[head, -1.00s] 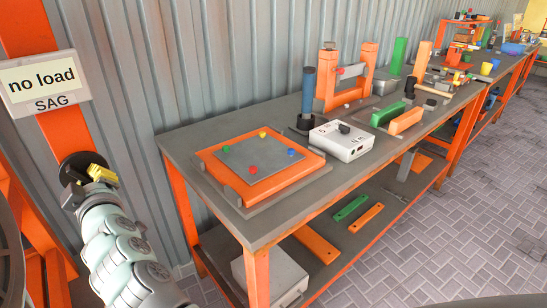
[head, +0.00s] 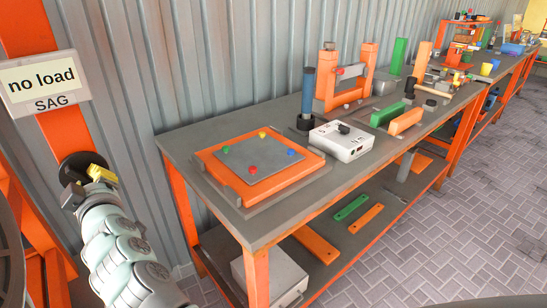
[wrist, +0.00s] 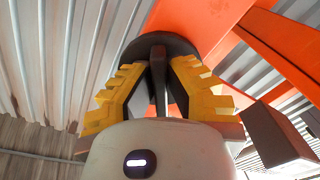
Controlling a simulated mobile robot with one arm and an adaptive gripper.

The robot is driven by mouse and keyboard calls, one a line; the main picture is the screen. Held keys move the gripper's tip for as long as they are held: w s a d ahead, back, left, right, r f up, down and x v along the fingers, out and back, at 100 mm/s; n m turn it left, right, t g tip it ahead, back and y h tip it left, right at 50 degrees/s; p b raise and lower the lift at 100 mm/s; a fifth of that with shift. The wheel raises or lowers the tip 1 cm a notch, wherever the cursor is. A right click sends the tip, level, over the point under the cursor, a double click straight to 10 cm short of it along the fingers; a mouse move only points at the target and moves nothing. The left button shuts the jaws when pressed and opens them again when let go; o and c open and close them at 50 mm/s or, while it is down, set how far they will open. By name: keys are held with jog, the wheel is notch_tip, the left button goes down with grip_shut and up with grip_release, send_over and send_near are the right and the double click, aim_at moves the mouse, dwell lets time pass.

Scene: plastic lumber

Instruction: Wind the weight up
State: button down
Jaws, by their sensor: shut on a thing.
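My gripper (head: 88,172) is at the left in the head view, up against a dark round disc (head: 78,166) beside the orange post. In the wrist view, the yellow-padded fingers of my gripper (wrist: 158,78) are closed around a narrow dark grey handle (wrist: 158,68). The handle stands in front of the black disc (wrist: 150,43). A dark block (wrist: 279,136) shows at the right of the wrist view; I cannot tell whether it is the weight. No rope is clearly visible.
A sign reading "no load SAG" (head: 43,84) hangs on the orange post (head: 22,28) above my gripper. A long workbench (head: 180,140) with an orange tray, a white box and several tools stands to the right. Corrugated wall (head: 150,60) lies behind. The paved floor at right is clear.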

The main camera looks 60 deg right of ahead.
jog(key=c, duration=1)
grip_release()
jog(key=shift+w+r, duration=0.1)
